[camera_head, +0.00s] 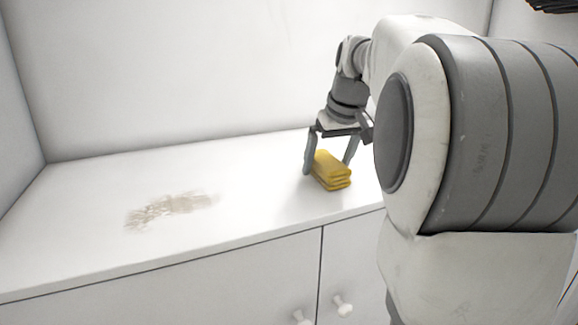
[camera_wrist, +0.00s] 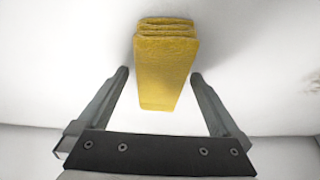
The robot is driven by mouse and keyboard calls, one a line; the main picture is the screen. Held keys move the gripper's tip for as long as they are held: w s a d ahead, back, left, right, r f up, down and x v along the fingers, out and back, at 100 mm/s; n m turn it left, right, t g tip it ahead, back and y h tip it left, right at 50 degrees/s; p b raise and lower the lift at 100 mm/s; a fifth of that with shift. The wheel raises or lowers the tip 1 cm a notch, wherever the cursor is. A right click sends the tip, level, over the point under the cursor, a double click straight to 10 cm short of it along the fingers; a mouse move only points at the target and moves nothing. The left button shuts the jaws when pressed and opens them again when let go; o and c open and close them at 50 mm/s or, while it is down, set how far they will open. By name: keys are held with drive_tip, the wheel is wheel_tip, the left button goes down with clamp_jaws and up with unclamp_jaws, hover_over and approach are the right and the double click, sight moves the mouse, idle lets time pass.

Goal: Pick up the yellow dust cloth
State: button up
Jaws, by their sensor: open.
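The yellow dust cloth (camera_head: 332,171) lies folded in layers on the white cabinet top, right of the middle in the head view. In the wrist view the cloth (camera_wrist: 166,68) is at top centre, with its near part between my finger tips and its layered end beyond them. My gripper (camera_head: 331,168) is open and points down at the cloth, one finger on each side. In the wrist view my gripper (camera_wrist: 160,78) shows a gap between each finger and the cloth. I cannot tell how high the fingertips are above the surface.
The white cabinet top (camera_head: 90,220) is mostly clear. A brownish dust smear (camera_head: 170,208) lies on its left half. White walls stand behind and at the left. The front edge drops to cabinet doors with round knobs (camera_head: 343,306). My arm hides the right side.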

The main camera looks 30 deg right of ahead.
sight(325, 157)
drive_tip(key=shift+w+f, duration=0.1)
drive_tip(key=shift+f, duration=0.2)
drive_tip(key=c, duration=1.4)
drive_tip(key=shift+o, duration=0.2)
drive_tip(key=shift+r, duration=0.15)
drive_tip(key=shift+r, duration=0.6)
wheel_tip(325, 157, up, 3)
drive_tip(key=shift+f, duration=0.2)
drive_tip(key=d+r+p, duration=0.1)
drive_tip(key=d+r, duration=0.2)
drive_tip(key=d, duration=0.2)
drive_tip(key=w+d+r+p, duration=0.1)
drive_tip(key=d+r+p, duration=0.1)
drive_tip(key=d+r, duration=0.2)
drive_tip(key=d, duration=0.2)
drive_tip(key=shift+w+d, duration=0.15)
drive_tip(key=shift+d, duration=0.15)
